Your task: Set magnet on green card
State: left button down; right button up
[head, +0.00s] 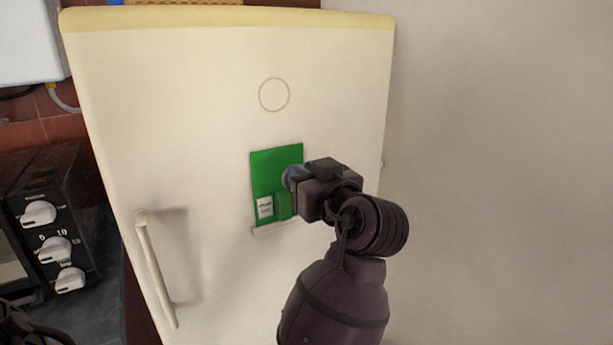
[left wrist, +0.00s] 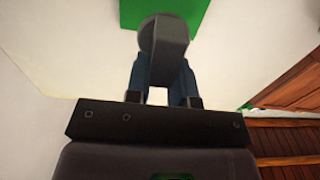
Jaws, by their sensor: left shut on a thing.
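The green card (head: 275,165) is flat against the front of the cream fridge door, with a small white label at its lower left. My left gripper (head: 292,184) is at the card's right side and covers part of it. It is shut on a grey round magnet (left wrist: 165,42), which shows in the head view only as a bluish edge (head: 287,177). In the left wrist view the magnet sits between the fingertips, in front of the green card (left wrist: 131,14). I cannot tell whether the magnet touches the card. My right gripper is not in view.
The fridge door (head: 200,110) has a long handle (head: 156,270) at its lower left and a thin circle outline (head: 274,94) above the card. A black appliance with white knobs (head: 55,249) stands to the left. A plain wall (head: 500,150) is on the right.

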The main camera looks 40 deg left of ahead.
pick_arm(q)
jog(key=shift+x, duration=1.1)
jog(key=shift+w+a, duration=0.25)
jog(key=shift+a, duration=0.3)
jog(key=shift+w+a, duration=0.15)
jog(key=shift+a, duration=0.2)
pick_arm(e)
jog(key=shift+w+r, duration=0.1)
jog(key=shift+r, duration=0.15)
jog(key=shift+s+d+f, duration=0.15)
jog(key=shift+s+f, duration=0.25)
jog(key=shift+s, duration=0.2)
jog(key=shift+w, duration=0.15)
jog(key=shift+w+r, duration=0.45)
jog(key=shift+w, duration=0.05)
